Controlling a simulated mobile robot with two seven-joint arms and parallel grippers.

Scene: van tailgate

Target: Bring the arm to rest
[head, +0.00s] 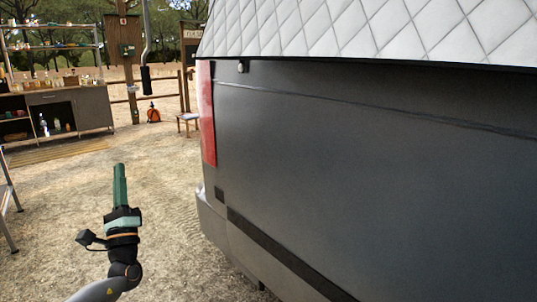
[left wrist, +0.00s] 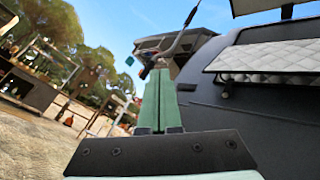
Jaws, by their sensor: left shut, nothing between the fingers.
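My left gripper (head: 119,168) stands out over the sandy ground in the head view, at the lower left, its green fingers pointing up in the picture. The fingers are shut with nothing between them. In the left wrist view the gripper (left wrist: 158,75) shows its two green fingers side by side in the middle. It is apart from the van (head: 360,170), which lies to its right. My right gripper is in neither view.
The van's dark side fills the right of the head view, with a quilted silver panel (head: 350,30) above. A cabinet with shelves (head: 95,108) stands at the far left. A small stool (head: 188,120) and an orange object (head: 153,115) stand farther back. Sandy ground between is clear.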

